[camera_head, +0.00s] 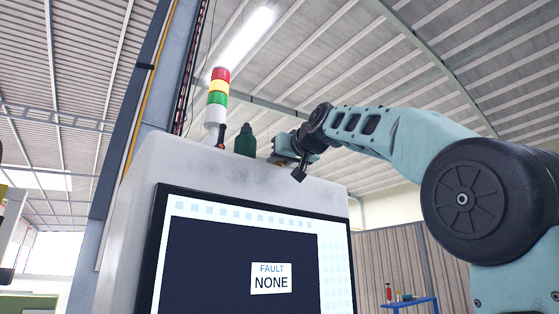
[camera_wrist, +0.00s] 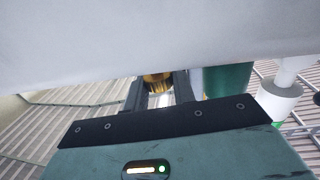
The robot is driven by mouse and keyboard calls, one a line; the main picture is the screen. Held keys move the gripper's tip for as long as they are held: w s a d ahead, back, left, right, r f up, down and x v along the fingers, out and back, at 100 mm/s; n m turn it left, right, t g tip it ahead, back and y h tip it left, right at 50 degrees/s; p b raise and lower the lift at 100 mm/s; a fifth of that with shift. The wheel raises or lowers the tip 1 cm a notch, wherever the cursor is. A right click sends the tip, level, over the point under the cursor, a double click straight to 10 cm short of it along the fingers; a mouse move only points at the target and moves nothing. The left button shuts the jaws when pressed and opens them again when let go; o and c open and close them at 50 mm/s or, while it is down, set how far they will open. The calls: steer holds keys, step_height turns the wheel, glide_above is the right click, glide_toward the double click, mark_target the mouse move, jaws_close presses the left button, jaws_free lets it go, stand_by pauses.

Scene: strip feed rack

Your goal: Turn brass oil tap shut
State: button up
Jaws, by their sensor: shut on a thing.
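The brass oil tap (camera_wrist: 157,82) shows in the wrist view as a small gold-coloured part just below the pale cabinet edge. My gripper (camera_wrist: 158,88) has one dark finger on each side of it and is shut on it. The rest of the tap is hidden by the pale edge, so its handle angle cannot be told. In the head view my gripper (camera_head: 281,155) is at the top of the grey cabinet (camera_head: 190,163), right of a dark green bottle. Its fingertips and the tap cannot be made out there.
The green bottle (camera_head: 246,140) stands close left of my gripper; it also shows in the wrist view (camera_wrist: 228,80). A red, yellow and green signal lamp (camera_head: 217,97) stands farther left. The cabinet's screen (camera_head: 271,278) reads "FAULT NONE". A blue table (camera_head: 412,303) is at lower right.

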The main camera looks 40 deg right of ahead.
steer(key=shift+r+m+g+h+p, duration=0.15)
steer(key=shift+m+g+h+p, duration=0.2)
steer(key=shift+m+h+p, duration=0.7)
steer(key=shift+r+m+g+h+p, duration=0.15)
steer(key=shift+m+g+h+p, duration=0.3)
steer(key=shift+h+p, duration=1)
steer(key=shift+f+m+g+h+p, duration=0.2)
steer(key=shift+m+g+h+p, duration=0.45)
steer(key=shift+m+h, duration=0.8)
steer(key=shift+f+g+h, duration=0.1)
steer(key=shift+g+h, duration=0.15)
steer(key=shift+h, duration=0.2)
steer(key=o, duration=1)
